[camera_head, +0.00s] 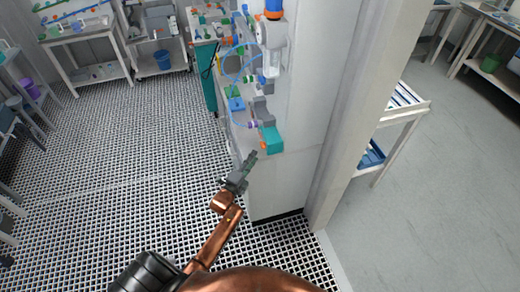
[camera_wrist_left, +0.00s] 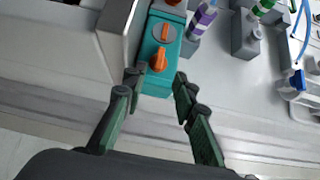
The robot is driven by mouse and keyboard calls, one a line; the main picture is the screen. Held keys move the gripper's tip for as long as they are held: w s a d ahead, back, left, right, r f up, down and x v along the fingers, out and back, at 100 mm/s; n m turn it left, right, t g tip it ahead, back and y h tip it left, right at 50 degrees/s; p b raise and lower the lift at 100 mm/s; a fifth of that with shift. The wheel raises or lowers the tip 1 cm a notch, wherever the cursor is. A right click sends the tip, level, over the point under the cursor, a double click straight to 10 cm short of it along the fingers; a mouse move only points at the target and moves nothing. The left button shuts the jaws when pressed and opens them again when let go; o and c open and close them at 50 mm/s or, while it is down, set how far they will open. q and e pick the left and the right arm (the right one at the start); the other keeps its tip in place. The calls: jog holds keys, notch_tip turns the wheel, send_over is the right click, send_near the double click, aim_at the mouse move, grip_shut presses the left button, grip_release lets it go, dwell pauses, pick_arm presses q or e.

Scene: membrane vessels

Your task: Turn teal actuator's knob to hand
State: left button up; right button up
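The teal actuator (camera_head: 271,139) sits at the near end of the bench against the white wall in the head view. In the left wrist view the teal actuator (camera_wrist_left: 151,79) shows a grey round dial with an orange marker (camera_wrist_left: 165,33) and, nearer me, an orange knob (camera_wrist_left: 159,60). My left gripper (camera_head: 252,157) is just in front of the actuator. In the left wrist view my left gripper (camera_wrist_left: 156,80) is open, its two green fingers apart on either side of the actuator's near end, with nothing held. My right gripper is not in view.
A grey block with a purple-banded fitting (camera_wrist_left: 202,20) stands right of the actuator. A grey block with a green-banded fitting (camera_wrist_left: 245,35) is further right. A white wall (camera_head: 290,180) borders the bench. The grid floor (camera_head: 130,160) left of the bench is largely clear.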

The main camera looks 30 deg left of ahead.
aim_at(263, 145)
pick_arm(q)
jog(key=w, duration=0.7)
jog(key=shift+a+f+b, duration=0.1)
jog(key=shift+a+b, duration=0.15)
jog(key=shift+b, duration=0.05)
jog(key=shift+c, duration=0.2)
grip_shut()
